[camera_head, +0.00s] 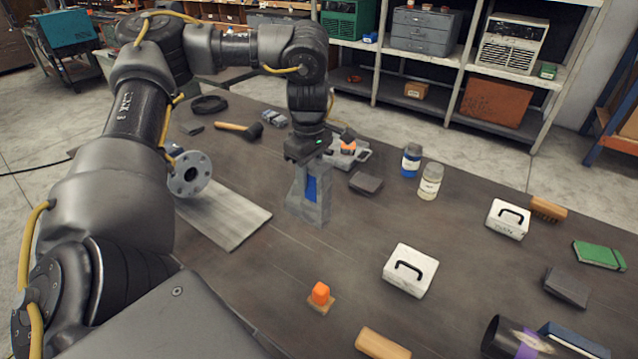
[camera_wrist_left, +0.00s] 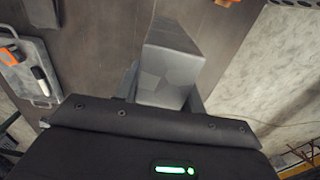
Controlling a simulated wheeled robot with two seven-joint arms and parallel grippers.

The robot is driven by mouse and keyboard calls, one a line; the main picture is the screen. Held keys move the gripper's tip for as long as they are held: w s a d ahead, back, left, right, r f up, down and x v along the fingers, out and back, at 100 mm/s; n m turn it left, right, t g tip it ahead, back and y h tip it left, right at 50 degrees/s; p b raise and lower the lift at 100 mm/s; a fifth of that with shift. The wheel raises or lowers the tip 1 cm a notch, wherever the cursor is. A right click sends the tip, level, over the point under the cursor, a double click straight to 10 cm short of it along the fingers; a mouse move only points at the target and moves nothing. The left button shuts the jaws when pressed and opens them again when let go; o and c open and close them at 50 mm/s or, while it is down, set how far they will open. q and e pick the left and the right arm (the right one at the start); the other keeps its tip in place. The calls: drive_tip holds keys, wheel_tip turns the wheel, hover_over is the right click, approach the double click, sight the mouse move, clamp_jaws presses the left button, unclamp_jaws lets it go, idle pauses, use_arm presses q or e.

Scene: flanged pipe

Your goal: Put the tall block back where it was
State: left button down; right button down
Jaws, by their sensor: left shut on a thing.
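The tall block (camera_head: 322,205) is grey with a blue patch on the side facing me. It stands upright in the middle of the table, or just above it; I cannot tell whether its foot touches. My left gripper (camera_head: 309,163) points down over it and is shut on its upper part. In the left wrist view the grey block (camera_wrist_left: 172,62) sticks out from between the fingers (camera_wrist_left: 165,95), and the gripper body hides its near end. My right gripper is not in view.
A flanged pipe (camera_head: 190,174) is left of the block, by a pale board (camera_head: 235,220). A dark flat block (camera_head: 366,183) and a grey tray (camera_head: 358,157) are close on the right. White handled boxes (camera_head: 410,270) and an orange-topped piece (camera_head: 320,294) are nearer. Table is bare between.

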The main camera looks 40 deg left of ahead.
use_arm(q)
drive_tip(key=w+a+f+p, duration=0.2)
drive_tip(key=w+a+f, duration=0.3)
drive_tip(key=w+f, duration=0.3)
drive_tip(key=shift+w+a, duration=0.15)
drive_tip(key=shift+w, duration=0.45)
drive_tip(key=f, duration=0.1)
drive_tip(key=f+p, duration=0.1)
drive_tip(key=f, duration=0.1)
drive_tip(key=shift+w+a+f, duration=0.15)
drive_tip(key=shift+w+f, duration=0.05)
drive_tip(key=shift+f, duration=0.1)
drive_tip(key=c, duration=0.8)
unclamp_jaws()
drive_tip(key=shift+s+f, duration=0.1)
drive_tip(key=shift+f, duration=0.05)
drive_tip(key=shift+c, duration=0.2)
